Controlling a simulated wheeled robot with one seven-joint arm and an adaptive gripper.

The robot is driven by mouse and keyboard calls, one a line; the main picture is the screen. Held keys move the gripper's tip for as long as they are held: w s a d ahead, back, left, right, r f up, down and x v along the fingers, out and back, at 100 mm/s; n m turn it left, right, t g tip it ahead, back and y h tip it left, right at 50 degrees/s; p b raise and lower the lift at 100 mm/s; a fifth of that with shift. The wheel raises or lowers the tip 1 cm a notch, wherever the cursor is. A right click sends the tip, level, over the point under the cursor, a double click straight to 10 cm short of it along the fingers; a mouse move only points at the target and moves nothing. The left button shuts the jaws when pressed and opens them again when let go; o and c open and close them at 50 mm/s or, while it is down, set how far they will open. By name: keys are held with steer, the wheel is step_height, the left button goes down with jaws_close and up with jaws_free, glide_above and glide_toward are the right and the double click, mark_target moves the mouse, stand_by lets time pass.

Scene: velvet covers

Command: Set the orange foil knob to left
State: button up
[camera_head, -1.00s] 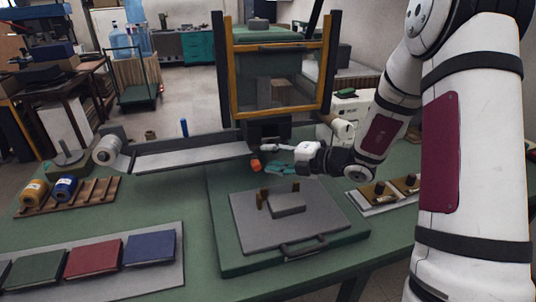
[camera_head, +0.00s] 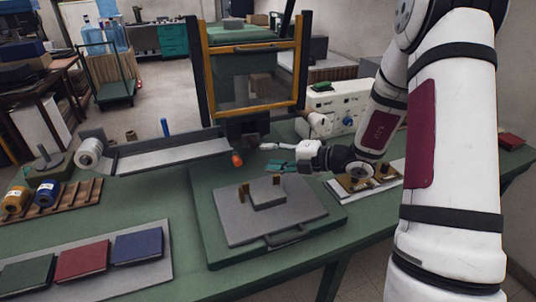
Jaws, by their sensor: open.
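An orange knob (camera_head: 237,159) shows at the lower front of the dark press block, left of my gripper. It is small, and I cannot tell which way it is set. My gripper (camera_head: 268,156) is open and empty, pointing left, with a gap between its fingertips and the orange knob. One finger looks pale and the other teal. The gripper is over the back part of the green press base (camera_head: 207,255).
A white control box (camera_head: 336,108) with a blue knob stands behind my gripper. A board with brass-coloured parts (camera_head: 363,184) lies right of the base. A grey plate (camera_head: 235,230) with a block is in front. Coloured covers (camera_head: 81,258) lie front left.

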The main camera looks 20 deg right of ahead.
steer(key=shift+p+v, duration=0.55)
steer(key=shift+v, duration=0.95)
steer(key=shift+d+f, duration=0.1)
steer(key=shift+f, duration=0.1)
steer(key=shift+w+f, duration=0.1)
